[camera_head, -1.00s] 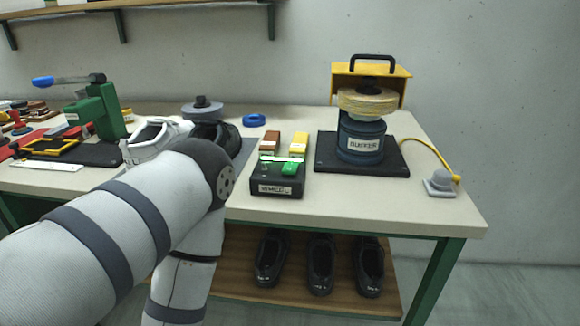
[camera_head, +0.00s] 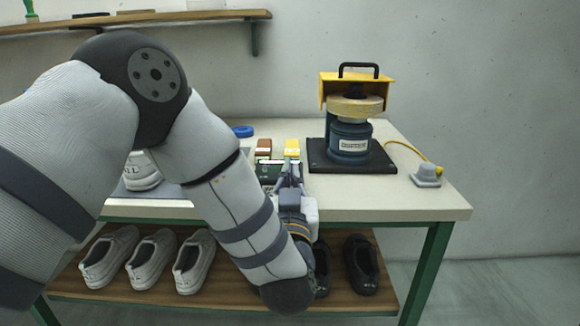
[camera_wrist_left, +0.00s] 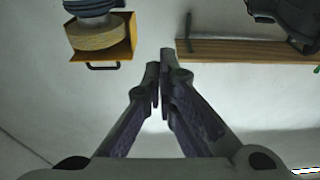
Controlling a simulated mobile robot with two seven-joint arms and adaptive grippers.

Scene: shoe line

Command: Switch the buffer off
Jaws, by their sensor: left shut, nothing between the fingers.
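The buffer (camera_head: 348,138) stands on its black base plate at the back right of the bench, a blue body with a tan wheel and a yellow hood. A yellow cable runs from its side to a small grey switch block (camera_head: 427,175) near the right end. The state of the switch is too small to tell. My left gripper (camera_head: 290,170) is shut and empty, left of the buffer, in front of the black box. In the left wrist view the closed fingers (camera_wrist_left: 160,62) show, with the buffer (camera_wrist_left: 95,32) upside down at upper left. My right gripper is not in view.
The black box (camera_head: 268,172) is partly hidden by my left gripper. Brown and yellow blocks (camera_head: 291,148) sit behind it. Several shoes stand on the lower shelf (camera_head: 225,285). A wall shelf (camera_head: 150,18) is at upper left. The bench between buffer and front right edge is clear.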

